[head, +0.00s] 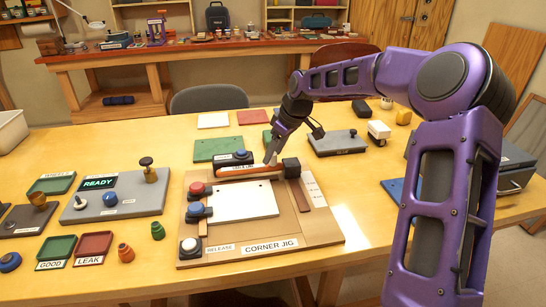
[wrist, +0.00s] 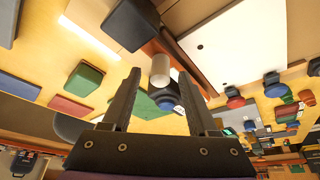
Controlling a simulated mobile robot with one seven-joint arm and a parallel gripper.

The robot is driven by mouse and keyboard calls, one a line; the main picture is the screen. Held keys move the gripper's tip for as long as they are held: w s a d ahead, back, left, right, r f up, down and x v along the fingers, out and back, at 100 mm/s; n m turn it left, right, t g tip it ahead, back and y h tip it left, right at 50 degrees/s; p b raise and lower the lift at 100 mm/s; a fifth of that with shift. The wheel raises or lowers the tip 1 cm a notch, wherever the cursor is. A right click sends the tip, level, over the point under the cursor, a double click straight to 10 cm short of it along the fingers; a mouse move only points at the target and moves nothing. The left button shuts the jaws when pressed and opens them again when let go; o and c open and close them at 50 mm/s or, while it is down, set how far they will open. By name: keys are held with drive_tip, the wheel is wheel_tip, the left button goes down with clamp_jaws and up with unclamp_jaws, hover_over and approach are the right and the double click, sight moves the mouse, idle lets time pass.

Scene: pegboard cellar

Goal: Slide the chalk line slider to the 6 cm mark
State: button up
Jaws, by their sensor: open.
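The corner jig (head: 310,228) lies on the yellow table with a white plate (head: 245,201) on it. Along its back edge runs an orange strip (head: 237,186), with a label reading like "CHALK LINE" (head: 238,168) behind it. A black block (head: 291,168) stands at the strip's right end; it also shows in the wrist view (wrist: 131,24). My gripper (head: 270,158) is at the back of the jig, just left of that block. In the wrist view its fingers (wrist: 162,82) are apart, with a pale cylinder (wrist: 160,70) showing between the tips. I cannot read any 6 cm mark.
Red (head: 197,190), blue (head: 196,209) and white (head: 189,245) buttons line the jig's left side. A blue button (head: 240,155) sits behind it. A grey "READY" panel (head: 125,203) stands left; green (head: 55,251) and red (head: 93,248) trays lie in front.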

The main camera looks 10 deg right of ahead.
drive_tip(key=shift+w+a+f, duration=0.15)
drive_tip(key=shift+w+f, duration=0.05)
drive_tip(key=shift+f, duration=0.35)
clamp_jaws()
idle(1.1)
